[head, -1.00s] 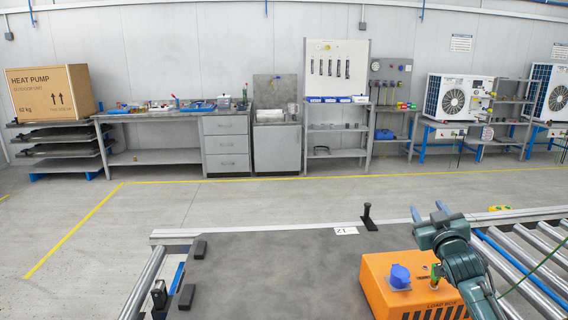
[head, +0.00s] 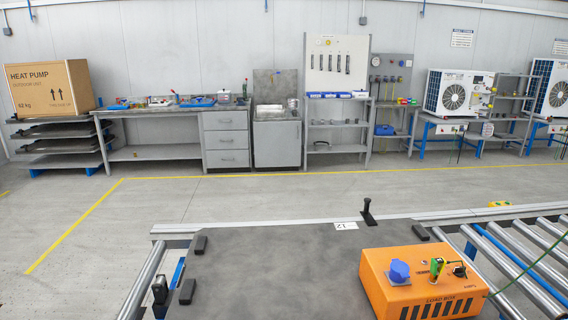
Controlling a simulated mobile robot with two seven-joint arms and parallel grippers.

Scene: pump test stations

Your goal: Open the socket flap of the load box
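The orange load box (head: 385,293) sits on a dark grey plate at the lower right, its front lettered LOAD BOX. A blue socket with its blue flap (head: 399,272) is on its top, left of centre. I cannot tell from this view whether the flap is raised or down. A green connector (head: 436,266) stands upright to the right of the socket. A small dark fitting with a thin cable (head: 460,269) is beside it. Neither of my grippers shows in the view.
The dark plate (head: 270,270) lies between rollers (head: 148,279) on the left and more rollers (head: 520,255) on the right. A black upright handle (head: 368,212) stands at its back edge. Black blocks (head: 187,291) sit on its left side. The middle of the plate is clear.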

